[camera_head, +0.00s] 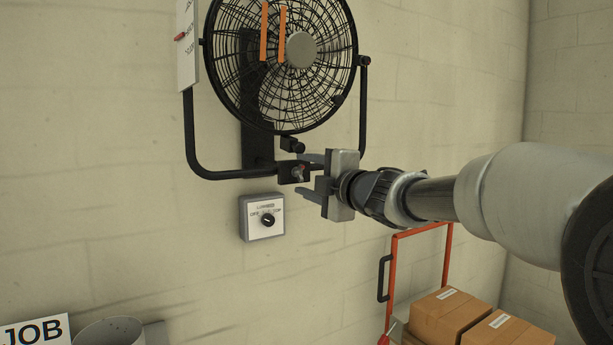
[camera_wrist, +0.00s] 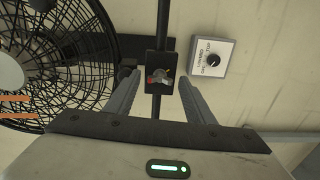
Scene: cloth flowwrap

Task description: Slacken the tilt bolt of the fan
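The round black fan (camera_head: 235,75) hangs on the wall in a black U-shaped bracket (camera_head: 190,135); it also shows at the left of the wrist view (camera_wrist: 70,50). The tilt bolt (camera_wrist: 158,76), a small metallic piece with coloured marks around it, sits on a black block at the bracket's bottom bar. It shows small in the head view (camera_head: 298,172). My gripper (camera_head: 299,175) is open and points at the block from the right. In the wrist view its fingers (camera_wrist: 161,80) lie on either side of the bolt, with gaps. Depth between fingertips and bolt is unclear.
A grey switch box (camera_head: 262,217) with a black knob is on the wall just below the bracket. Orange strips (camera_head: 264,30) hang before the fan grille. A white scale plate (camera_head: 187,50) is at upper left. An orange-framed cart (camera_head: 392,270) with cardboard boxes (camera_head: 448,312) stands lower right.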

